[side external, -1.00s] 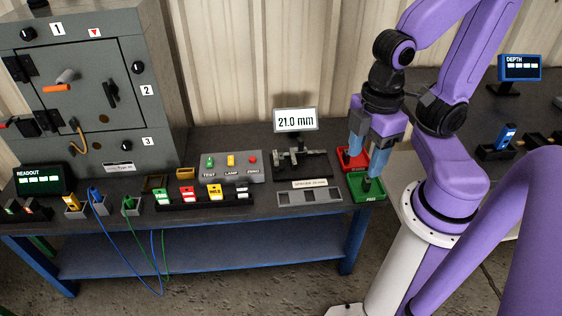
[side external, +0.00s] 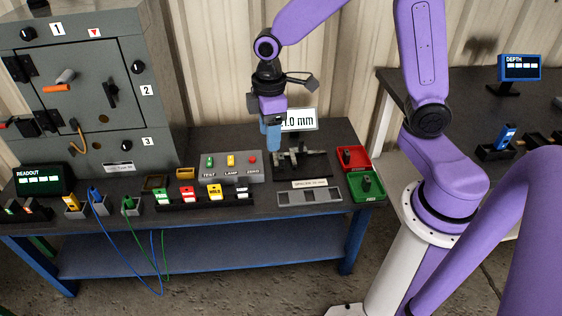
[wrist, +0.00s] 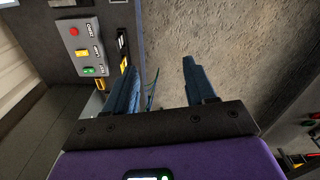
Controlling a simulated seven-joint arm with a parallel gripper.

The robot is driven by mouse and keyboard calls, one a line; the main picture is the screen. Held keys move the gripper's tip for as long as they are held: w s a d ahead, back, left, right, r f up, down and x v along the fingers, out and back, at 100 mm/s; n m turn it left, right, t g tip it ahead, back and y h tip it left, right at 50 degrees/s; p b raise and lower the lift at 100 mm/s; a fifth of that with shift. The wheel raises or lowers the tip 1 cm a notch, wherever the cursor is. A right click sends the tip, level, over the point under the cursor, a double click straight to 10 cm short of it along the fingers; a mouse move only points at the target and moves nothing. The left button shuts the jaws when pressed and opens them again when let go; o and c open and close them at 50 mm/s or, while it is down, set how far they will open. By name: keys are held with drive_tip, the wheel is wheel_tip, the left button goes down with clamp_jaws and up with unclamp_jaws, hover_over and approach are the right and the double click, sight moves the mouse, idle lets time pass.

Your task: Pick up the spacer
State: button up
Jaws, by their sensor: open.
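I cannot tell for sure which part is the spacer. A small dark cylindrical part (side external: 367,183) stands in the green tray (side external: 372,197) at the right end of the bench. Another dark part (side external: 347,155) shows in the red tray (side external: 361,163) behind it. My gripper (side external: 273,140) is over the back of the bench, by the black gauge fixture (side external: 300,163) and in front of its display (side external: 303,119), left of both trays. In the wrist view my gripper (wrist: 159,66) has its two blue fingers apart, with nothing between them.
A grey slotted holder (side external: 310,197) lies in front of the fixture. The button box (side external: 230,167) stands left of it and also shows in the wrist view (wrist: 82,40). Several coloured plugs in a black rack (side external: 205,197) and a grey cabinet (side external: 85,90) are further left.

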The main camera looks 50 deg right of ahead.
drive_tip(key=w+d+f, duration=0.5)
drive_tip(key=w, duration=0.4)
drive_tip(key=m, duration=0.2)
hover_over(282, 156)
wheel_tip(282, 156, down, 15)
wheel_tip(282, 156, down, 10)
drive_tip(key=shift+s+f, duration=0.15)
drive_tip(key=shift+f, duration=0.05)
drive_tip(key=shift+w+d+f, duration=0.1)
drive_tip(key=shift+f, duration=1.4)
drive_tip(key=shift+w+f, duration=0.1)
drive_tip(key=shift+f, duration=1.4)
clamp_jaws()
